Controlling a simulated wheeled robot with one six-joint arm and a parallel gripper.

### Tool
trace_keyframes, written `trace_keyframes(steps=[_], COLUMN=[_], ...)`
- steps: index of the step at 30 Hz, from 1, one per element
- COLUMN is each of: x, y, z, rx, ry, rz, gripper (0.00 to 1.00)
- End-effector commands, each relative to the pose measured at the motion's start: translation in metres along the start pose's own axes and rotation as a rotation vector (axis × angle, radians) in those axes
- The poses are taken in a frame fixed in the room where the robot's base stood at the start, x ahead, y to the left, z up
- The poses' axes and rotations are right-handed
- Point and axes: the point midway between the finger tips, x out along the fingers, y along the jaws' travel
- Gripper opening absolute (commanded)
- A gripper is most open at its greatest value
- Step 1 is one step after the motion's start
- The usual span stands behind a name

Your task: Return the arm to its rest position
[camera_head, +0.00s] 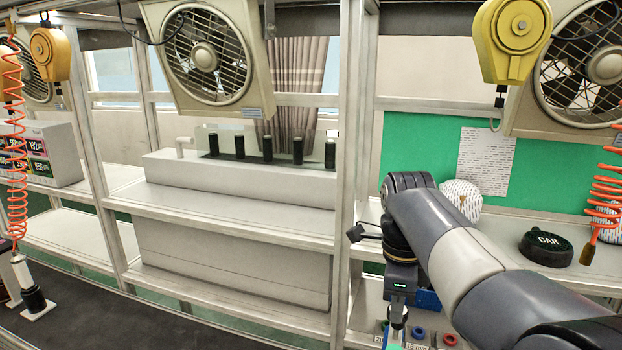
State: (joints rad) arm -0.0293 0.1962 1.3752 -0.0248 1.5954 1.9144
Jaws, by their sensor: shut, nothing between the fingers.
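My arm comes in from the lower right and reaches over toward the middle of the view. My gripper (395,330) hangs down from the wrist, at the bottom edge of the picture, in front of the lower shelf. Its fingers are shut and hold nothing that I can see. The lower tips are cut off or hard to make out.
A shelf unit (215,225) with a white box bearing several black cylinders stands left of my arm. A black CAR-labelled object (546,249) lies on the right shelf. A dark conveyor (110,320) runs at lower left. Red coiled hoses (606,190) hang at both sides.

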Motion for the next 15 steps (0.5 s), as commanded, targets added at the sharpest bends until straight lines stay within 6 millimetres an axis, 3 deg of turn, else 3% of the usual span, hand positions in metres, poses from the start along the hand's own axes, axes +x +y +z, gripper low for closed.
trace_keyframes(steps=[4, 15], x=[-0.0091, -0.0065], y=[0.0000, 0.0003], z=[-0.0001, -0.0002], rx=[0.000, 0.000], ry=[0.000, 0.001], rz=[0.000, 0.002], gripper=[0.00, 0.00])
